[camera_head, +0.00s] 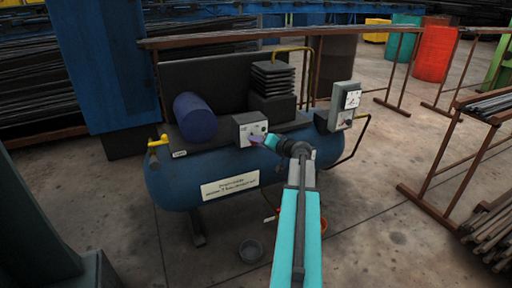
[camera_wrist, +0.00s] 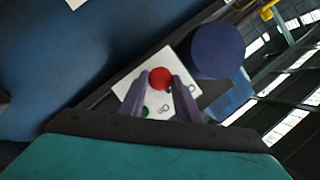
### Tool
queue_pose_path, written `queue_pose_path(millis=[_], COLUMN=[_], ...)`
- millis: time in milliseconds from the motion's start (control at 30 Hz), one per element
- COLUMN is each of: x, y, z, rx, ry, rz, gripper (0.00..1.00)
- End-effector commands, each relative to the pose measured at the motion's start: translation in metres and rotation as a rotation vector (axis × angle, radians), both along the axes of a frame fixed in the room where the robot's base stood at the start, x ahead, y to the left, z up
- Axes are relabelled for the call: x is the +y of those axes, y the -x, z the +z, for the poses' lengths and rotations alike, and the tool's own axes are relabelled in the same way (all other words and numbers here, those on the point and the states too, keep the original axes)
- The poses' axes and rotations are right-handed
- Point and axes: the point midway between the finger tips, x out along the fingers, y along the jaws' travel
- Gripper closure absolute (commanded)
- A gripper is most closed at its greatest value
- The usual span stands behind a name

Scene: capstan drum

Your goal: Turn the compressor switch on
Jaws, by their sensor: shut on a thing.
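The blue compressor (camera_head: 170,186) stands on the floor in the head view, with a grey-white switch box (camera_head: 243,121) on its top. In the wrist view the white face of this box (camera_wrist: 163,99) shows turned, with a red knob (camera_wrist: 159,76), a green spot (camera_wrist: 145,112) and small dark markings. My gripper (camera_head: 257,139) reaches the front of the box. In the wrist view its purple fingers (camera_wrist: 160,83) stand either side of the red knob and are shut on it. The fingers and wrist hide part of the face, so I cannot read the switch position.
A dark blue cylinder (camera_head: 195,117) and a black finned block (camera_head: 273,82) sit on the compressor. A grey gauge box (camera_head: 343,107) stands at its right end, with a yellow handle (camera_head: 157,142) at its left. Rusty rails (camera_head: 430,165) stand right. A bowl (camera_head: 250,250) lies in front.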

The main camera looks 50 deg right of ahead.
Motion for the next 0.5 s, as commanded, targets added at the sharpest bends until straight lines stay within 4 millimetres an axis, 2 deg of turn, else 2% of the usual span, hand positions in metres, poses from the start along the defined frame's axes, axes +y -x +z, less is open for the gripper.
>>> queue_pose_path(millis=[500], x=[-0.0013], y=[-0.0018], z=[-0.0057], rx=[-0.187], ry=[-0.457], rz=[0.006], gripper=[0.93])
